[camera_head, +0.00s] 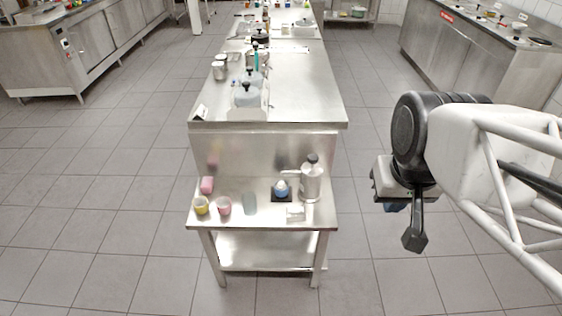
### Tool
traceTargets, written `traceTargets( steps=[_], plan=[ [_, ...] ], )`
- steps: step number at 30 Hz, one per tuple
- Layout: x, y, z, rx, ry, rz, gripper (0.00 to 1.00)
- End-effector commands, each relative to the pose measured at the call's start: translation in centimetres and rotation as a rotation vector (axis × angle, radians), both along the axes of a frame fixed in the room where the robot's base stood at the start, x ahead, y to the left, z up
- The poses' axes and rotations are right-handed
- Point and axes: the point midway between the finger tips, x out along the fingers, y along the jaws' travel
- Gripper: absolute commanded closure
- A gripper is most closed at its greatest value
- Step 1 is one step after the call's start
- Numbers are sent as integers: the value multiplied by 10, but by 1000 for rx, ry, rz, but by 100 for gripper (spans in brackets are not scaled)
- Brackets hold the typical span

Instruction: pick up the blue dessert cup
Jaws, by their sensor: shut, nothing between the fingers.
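A small blue and white cup (281,187), which looks like the blue dessert cup, stands on a dark square base (274,196) on the low steel table (237,221). It is just left of a metal pot. My gripper (414,241) hangs in the air to the right of this table, well apart from the cup. It is shut and empty, pointing down. My own arm hides part of it.
The metal pot (311,183) stands close beside the cup, with a pale item (295,213) in front. A yellow cup (201,206), a pink cup (224,206), a pink block (207,185) and a grey-green item (249,204) are further left. A taller steel counter (300,95) stands behind.

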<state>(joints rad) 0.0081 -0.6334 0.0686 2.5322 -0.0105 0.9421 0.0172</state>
Motion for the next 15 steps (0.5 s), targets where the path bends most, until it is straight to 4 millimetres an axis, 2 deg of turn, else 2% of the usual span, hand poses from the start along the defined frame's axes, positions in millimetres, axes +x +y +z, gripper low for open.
traceTargets(
  steps=[11,15],
  plan=[
    [0,0,0,0,0,0,100],
    [0,0,0,0,0,0,79]
  ],
)
